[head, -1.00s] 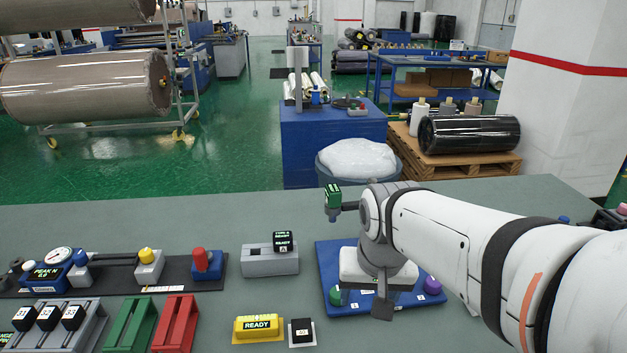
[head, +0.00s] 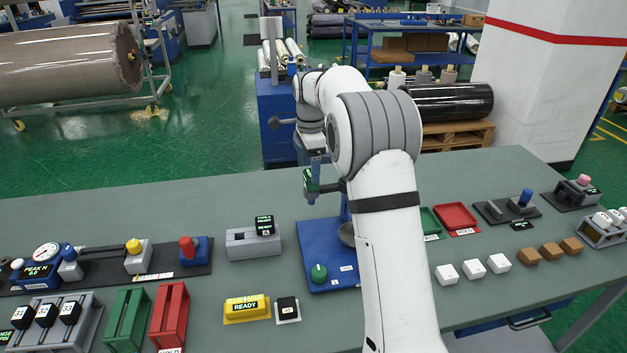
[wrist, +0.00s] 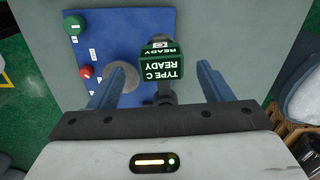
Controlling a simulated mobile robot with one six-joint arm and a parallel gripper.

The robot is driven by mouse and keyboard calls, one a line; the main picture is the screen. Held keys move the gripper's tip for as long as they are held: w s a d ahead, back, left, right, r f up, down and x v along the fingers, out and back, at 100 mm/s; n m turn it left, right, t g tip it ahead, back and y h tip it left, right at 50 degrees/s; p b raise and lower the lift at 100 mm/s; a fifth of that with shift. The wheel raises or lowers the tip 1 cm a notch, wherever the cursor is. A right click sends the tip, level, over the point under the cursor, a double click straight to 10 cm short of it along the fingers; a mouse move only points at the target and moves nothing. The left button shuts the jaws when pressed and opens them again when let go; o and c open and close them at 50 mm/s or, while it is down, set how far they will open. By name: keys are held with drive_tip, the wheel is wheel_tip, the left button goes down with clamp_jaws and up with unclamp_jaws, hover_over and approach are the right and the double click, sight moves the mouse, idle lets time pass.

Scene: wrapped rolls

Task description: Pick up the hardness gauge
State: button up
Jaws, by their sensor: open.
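A green-cased gauge (wrist: 161,63) reading "TYPE C READY" shows in the wrist view. It is on a dark arm above a blue base plate (wrist: 150,25). My gripper (wrist: 163,70) is open, with one finger on each side of it and visible gaps between. My arm hides part of the base. A second, black gauge (head: 265,225) with a green "READY" display sits on a grey holder (head: 240,245) to the left.
To the right are a red tray (head: 456,217) and white blocks (head: 473,269). Bench is clear behind the grey holder.

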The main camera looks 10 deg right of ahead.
sight(311, 186)
wheel_tip(311, 186, down, 8)
drive_tip(key=shift+d+r+p, duration=0.1)
drive_tip(key=shift+r+p, duration=0.1)
drive_tip(key=shift+p, duration=0.7)
drive_tip(key=shift+c, duration=0.5)
drive_tip(key=shift+w, duration=0.1)
drive_tip(key=c, duration=1.2)
